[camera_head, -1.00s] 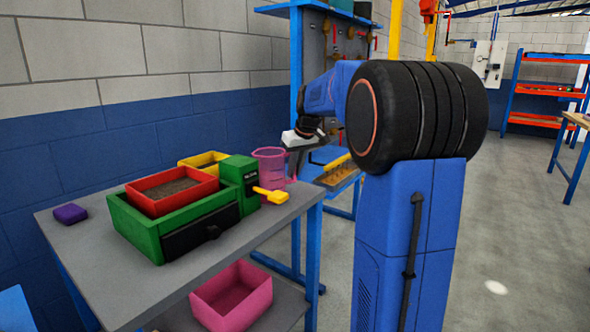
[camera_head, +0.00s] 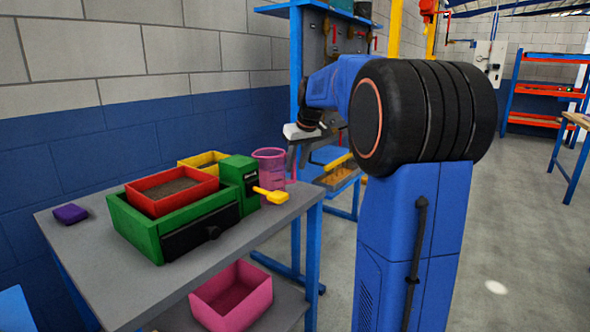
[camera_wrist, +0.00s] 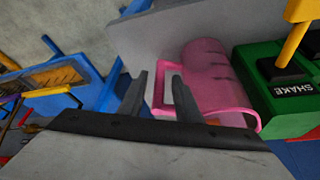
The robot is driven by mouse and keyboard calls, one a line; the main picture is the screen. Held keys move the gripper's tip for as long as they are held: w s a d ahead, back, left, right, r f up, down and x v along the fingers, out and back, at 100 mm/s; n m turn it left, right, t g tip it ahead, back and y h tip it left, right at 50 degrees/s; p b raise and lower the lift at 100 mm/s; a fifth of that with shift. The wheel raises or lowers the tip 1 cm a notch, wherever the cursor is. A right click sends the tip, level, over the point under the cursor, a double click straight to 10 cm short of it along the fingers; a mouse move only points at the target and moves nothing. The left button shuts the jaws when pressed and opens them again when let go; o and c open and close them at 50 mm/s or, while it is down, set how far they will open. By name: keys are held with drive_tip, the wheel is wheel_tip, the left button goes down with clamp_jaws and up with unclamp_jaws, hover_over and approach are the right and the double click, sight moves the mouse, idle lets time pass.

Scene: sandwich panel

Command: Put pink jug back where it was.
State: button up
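The pink jug (camera_head: 271,164) stands upright on the grey table, right beside the green box with the yellow lever. It also shows in the wrist view (camera_wrist: 215,75), with its handle toward my gripper. My gripper (camera_wrist: 157,85) is open, its two fingers apart. In the wrist view, one finger overlaps the handle's outline; I cannot tell whether it touches. In the head view my gripper (camera_head: 294,157) is just right of the jug, and its fingertips are hard to make out.
The green box (camera_head: 150,233) holds a red tray (camera_head: 150,205) of dark grains. A yellow tray (camera_head: 190,158) is behind it. A purple block (camera_head: 70,214) lies at the table's left. A pink bin (camera_head: 232,295) sits on the lower shelf. The table's front right is clear.

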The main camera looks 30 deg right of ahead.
drive_tip(key=v, duration=0.9)
drive_tip(key=s+a+f, duration=0.3)
drive_tip(key=s+a, duration=0.5)
drive_tip(key=a, duration=0.2)
drive_tip(key=s+a+f, duration=0.7)
drive_tip(key=s+f, duration=0.3)
drive_tip(key=s, duration=0.2)
drive_tip(key=s+a+f, duration=0.6)
drive_tip(key=s+f, duration=0.5)
drive_tip(key=s, duration=0.2)
drive_tip(key=shift+a, duration=0.4)
